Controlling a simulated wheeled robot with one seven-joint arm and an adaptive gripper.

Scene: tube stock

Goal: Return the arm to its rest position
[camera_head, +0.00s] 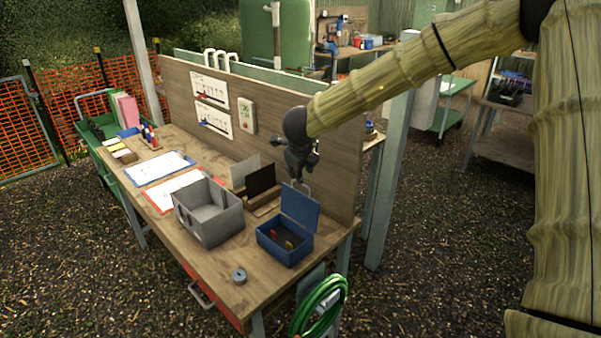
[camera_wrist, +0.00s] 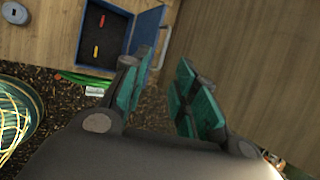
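My arm (camera_head: 400,78) reaches in from the right, with a bamboo-like surface. My gripper (camera_head: 301,178) hangs at its end over the right end of the workbench, near the raised lid of a blue box. In the wrist view my gripper's two teal-padded fingers (camera_wrist: 156,98) stand apart with nothing between them. The blue box (camera_head: 270,247) is open on the bench and holds small red and yellow items. It also shows in the wrist view (camera_wrist: 77,50), beyond the left finger.
The wooden bench (camera_head: 222,267) carries a grey bin (camera_head: 208,223), clipboards (camera_head: 158,168) and a small grey round object (camera_head: 239,276). An upright panel (camera_head: 280,128) stands behind. A green hose (camera_head: 318,305) hangs at the bench's right end. Gravel floor lies open to the right.

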